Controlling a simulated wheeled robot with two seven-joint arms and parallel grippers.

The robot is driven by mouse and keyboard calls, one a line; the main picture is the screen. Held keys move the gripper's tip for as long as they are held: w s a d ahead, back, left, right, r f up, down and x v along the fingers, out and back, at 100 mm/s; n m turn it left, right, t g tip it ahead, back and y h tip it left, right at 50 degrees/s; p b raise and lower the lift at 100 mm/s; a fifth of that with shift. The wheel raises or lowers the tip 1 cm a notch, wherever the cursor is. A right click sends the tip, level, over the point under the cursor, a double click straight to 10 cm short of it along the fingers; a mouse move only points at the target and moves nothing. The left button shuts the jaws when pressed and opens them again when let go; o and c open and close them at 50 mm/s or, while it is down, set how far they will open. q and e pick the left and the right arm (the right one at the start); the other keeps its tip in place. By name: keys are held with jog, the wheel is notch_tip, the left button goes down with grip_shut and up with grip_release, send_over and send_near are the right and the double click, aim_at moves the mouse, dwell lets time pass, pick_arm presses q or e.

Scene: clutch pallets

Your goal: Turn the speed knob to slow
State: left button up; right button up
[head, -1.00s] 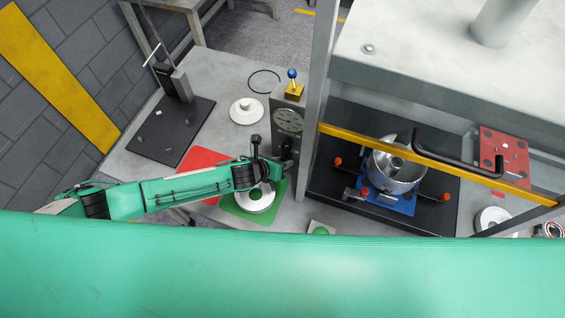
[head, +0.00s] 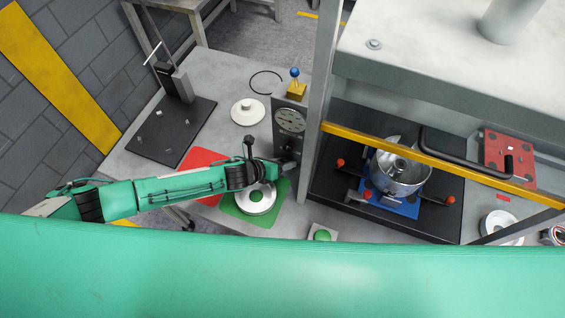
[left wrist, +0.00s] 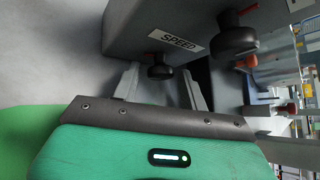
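The grey control box (head: 290,121) with a dial face stands beside the press post. In the left wrist view its SPEED label (left wrist: 175,41) sits above a small black knob (left wrist: 160,71). A larger black knob (left wrist: 237,39) is to the right of the label. My left gripper (left wrist: 161,82) is open, its two fingers on either side of the small knob with gaps showing; I see no clear contact. In the head view the left gripper (head: 287,166) is at the lower front of the box, and the knobs are hard to make out. My right gripper is not in view.
The press frame with a yellow bar (head: 440,166) stands right of the box. A metal pot (head: 401,181) is on a blue plate under it. A white disc (head: 255,200) on a green mat (head: 232,206) lies beneath my left wrist. A green button (head: 322,235) is in front.

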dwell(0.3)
pick_arm(q)
jog(key=shift+s+a+r, duration=0.1)
jog(key=shift+a, duration=0.1)
jog(key=shift+b+v, duration=1.9)
jog(key=shift+v, duration=4.8)
jog(key=shift+d, duration=0.1)
